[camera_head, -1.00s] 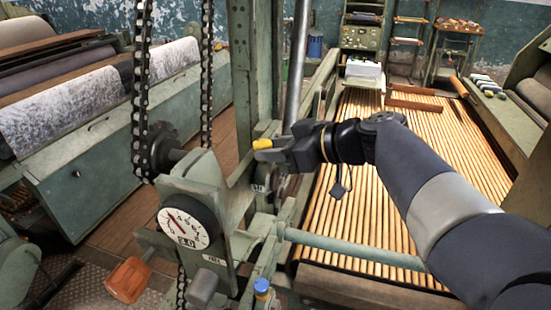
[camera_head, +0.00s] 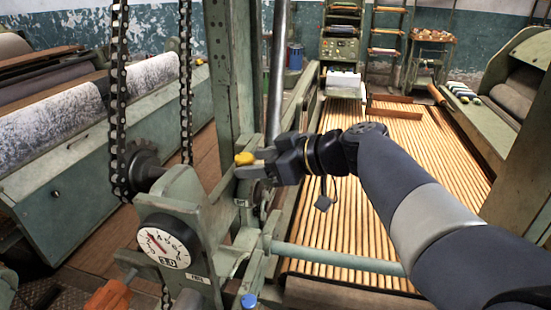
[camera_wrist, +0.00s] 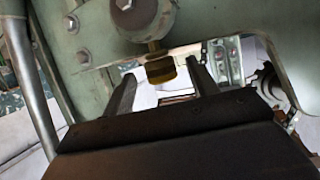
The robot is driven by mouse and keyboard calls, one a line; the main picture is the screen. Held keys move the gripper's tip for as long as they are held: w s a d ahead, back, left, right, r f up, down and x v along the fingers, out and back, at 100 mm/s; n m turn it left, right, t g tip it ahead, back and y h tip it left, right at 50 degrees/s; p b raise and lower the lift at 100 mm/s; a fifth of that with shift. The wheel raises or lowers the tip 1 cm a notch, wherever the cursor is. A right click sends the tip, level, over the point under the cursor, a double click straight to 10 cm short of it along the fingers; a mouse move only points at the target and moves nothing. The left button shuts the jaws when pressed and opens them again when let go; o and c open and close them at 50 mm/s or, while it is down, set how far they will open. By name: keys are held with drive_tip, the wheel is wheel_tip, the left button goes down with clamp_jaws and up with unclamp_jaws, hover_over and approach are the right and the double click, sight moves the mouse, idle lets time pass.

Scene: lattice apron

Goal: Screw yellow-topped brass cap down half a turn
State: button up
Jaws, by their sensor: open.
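The yellow-topped brass cap (camera_head: 245,158) sits on the green machine frame, left of centre in the head view. In the wrist view the cap (camera_wrist: 161,70) hangs below a round green boss, in the gap between the two fingers. My gripper (camera_head: 252,172) reaches in from the right, with its fingertips at the cap. In the wrist view my gripper (camera_wrist: 163,82) has its fingers apart, one on each side of the cap, with light showing between. The cap's thread is hard to make out.
A dial (camera_head: 163,247) and an orange knob (camera_head: 108,298) are below left of the cap. A chain (camera_head: 119,100) and a green upright (camera_head: 230,80) stand close by. A blue-topped part (camera_head: 248,300) is below. A slatted bed (camera_head: 390,150) spreads to the right.

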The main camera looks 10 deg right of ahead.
drive_tip(key=v, duration=1)
drive_tip(key=shift+b, duration=0.3)
drive_tip(key=shift+s+d, duration=0.1)
drive_tip(key=shift+d, duration=0.05)
